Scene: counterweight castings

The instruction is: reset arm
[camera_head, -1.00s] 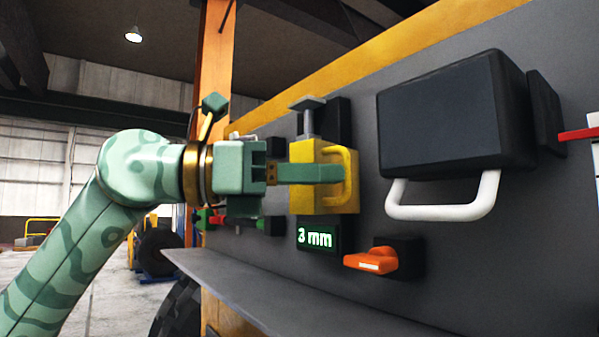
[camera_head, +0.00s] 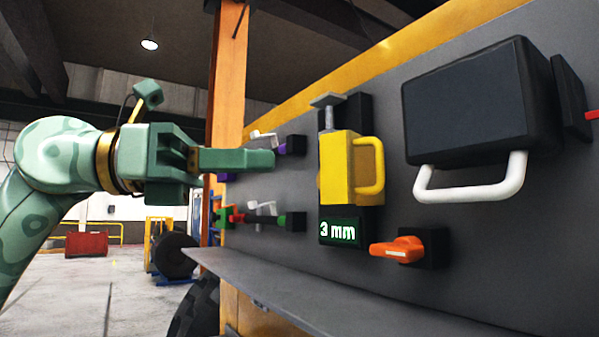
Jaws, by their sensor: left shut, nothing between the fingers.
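My left gripper (camera_head: 268,160), on a green patterned arm (camera_head: 62,155), is at the left of the view, in front of the grey panel. Its fingers are shut with nothing between them and point right. A yellow block with a yellow handle (camera_head: 346,168) is mounted on the panel to the right of the fingertips, with a visible gap between them. My right gripper is not in view.
A "3 mm" display (camera_head: 340,231) sits below the yellow block, and an orange knob (camera_head: 397,249) to its right. A dark box (camera_head: 480,100) with a white handle (camera_head: 470,185) juts out at right. A grey ledge (camera_head: 300,290) runs below. Open floor lies at left.

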